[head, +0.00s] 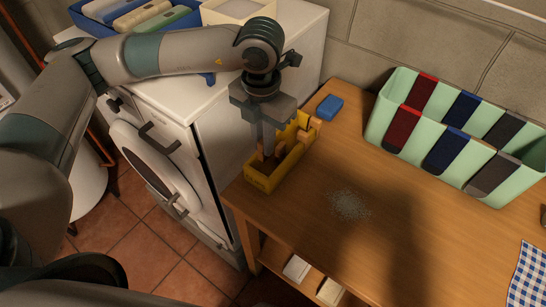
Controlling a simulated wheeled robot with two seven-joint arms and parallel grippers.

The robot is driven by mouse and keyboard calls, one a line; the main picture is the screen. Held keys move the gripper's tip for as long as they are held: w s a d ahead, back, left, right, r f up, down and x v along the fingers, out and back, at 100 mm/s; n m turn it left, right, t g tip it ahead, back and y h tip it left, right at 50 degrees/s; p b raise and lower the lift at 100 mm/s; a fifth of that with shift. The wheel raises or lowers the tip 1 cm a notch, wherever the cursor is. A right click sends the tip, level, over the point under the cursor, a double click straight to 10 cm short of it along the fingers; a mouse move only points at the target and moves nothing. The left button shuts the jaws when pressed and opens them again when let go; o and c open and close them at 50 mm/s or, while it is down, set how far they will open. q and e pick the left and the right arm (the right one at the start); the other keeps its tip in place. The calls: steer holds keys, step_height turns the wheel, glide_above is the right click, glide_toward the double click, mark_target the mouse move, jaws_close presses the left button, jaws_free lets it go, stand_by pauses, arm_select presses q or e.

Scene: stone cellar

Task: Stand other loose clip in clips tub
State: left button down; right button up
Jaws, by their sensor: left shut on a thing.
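The yellow clips tub (262,181) stands at the left end of the wooden table, near its edge. Several wooden clips (304,134) stand in it, some rising above the far rim. My left gripper (268,150) points down into the tub, with its fingers low between the walls. It is shut on a light wooden clip, mostly hidden by the fingers and the tub wall. I cannot tell whether that clip touches the tub floor. My right gripper is not in view.
A blue block (330,106) lies just behind the tub. A mint-green bin (400,142) with coloured strips stands at the right back. Grey grit (349,205) lies on the table (400,240). A checked cloth (530,275) is at the right. A white washing machine (205,105) stands left.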

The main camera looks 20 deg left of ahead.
arm_select(q)
steer(key=shift+f+p, duration=0.7)
steer(key=shift+f, duration=1.75)
steer(key=shift+f+p, duration=0.65)
steer(key=shift+f, duration=1.2)
